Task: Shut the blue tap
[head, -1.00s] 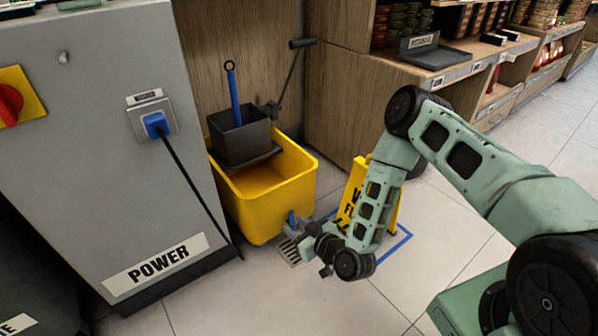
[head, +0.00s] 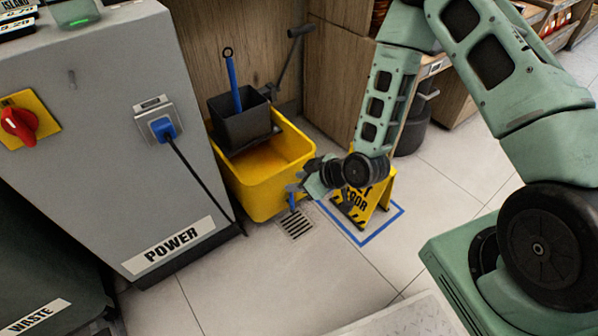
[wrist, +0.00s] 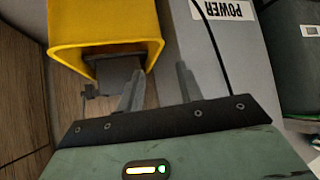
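The blue tap (head: 292,203) is a small part low on the front right of the yellow mop bucket (head: 262,200). My gripper (head: 291,188) is beside the bucket's right front corner, just above the tap in the head view; I cannot tell whether they touch. In the wrist view my gripper's two grey fingers (wrist: 158,88) stand apart with nothing seen between them. The yellow bucket (wrist: 100,22) fills the upper left there, and the tap cannot be made out.
A floor drain (head: 296,224) lies below the tap. The grey power cabinet (head: 100,130) with a hanging black cable is left of the bucket.

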